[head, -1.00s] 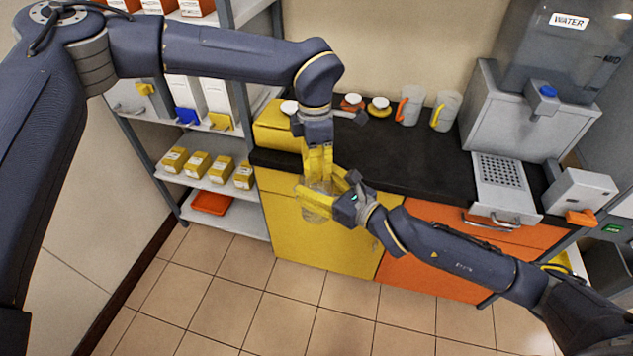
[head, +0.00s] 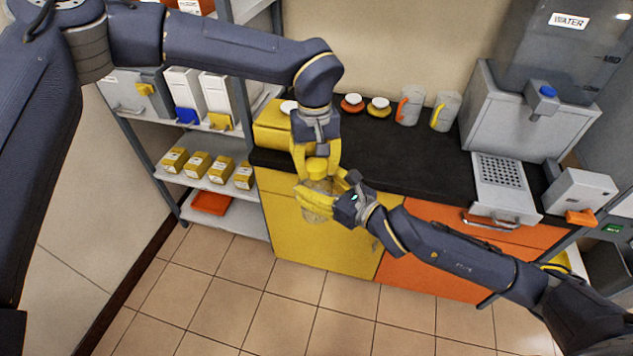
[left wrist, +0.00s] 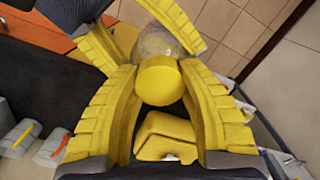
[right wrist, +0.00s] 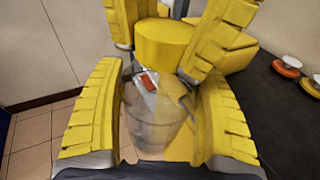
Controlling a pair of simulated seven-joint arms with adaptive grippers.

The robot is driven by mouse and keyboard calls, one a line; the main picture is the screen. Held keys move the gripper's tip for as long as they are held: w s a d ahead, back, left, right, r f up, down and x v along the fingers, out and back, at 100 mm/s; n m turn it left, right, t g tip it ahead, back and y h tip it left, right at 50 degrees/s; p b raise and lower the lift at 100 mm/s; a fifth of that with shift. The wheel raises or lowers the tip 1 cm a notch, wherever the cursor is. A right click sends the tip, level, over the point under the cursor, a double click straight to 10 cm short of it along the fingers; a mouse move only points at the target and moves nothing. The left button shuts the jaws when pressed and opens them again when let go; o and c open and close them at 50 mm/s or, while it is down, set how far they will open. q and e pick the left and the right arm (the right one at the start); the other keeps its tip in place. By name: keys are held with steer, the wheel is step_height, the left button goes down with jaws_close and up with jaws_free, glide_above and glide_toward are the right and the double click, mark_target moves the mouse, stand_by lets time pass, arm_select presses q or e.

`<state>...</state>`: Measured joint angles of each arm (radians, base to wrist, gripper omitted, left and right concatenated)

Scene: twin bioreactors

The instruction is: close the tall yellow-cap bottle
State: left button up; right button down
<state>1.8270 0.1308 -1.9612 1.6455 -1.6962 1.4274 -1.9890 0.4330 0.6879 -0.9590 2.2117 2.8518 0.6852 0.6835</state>
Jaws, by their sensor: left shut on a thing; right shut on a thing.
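The clear bottle (right wrist: 152,118) is upright between the yellow fingers of my right gripper (head: 326,196), which is shut on it. It also shows in the head view (head: 316,216) and partly in the left wrist view (left wrist: 160,42). The yellow cap (head: 317,168) is at the bottle's top, and in the right wrist view (right wrist: 165,42) it lines up with the mouth. I cannot tell how far it is seated. My left gripper (head: 316,160) points down from above and is shut on the cap (left wrist: 158,82).
Both arms meet in front of the black counter (head: 400,150) and above the yellow cabinet (head: 320,240). A yellow box (head: 275,128) is close behind my left gripper.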

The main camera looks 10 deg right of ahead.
arm_select(q)
steer(key=m, duration=0.7)
steer(key=o, duration=1.4)
steer(key=shift+c, duration=0.2)
step_height(320, 180, up, 12)
steer(key=shift+w, duration=0.25)
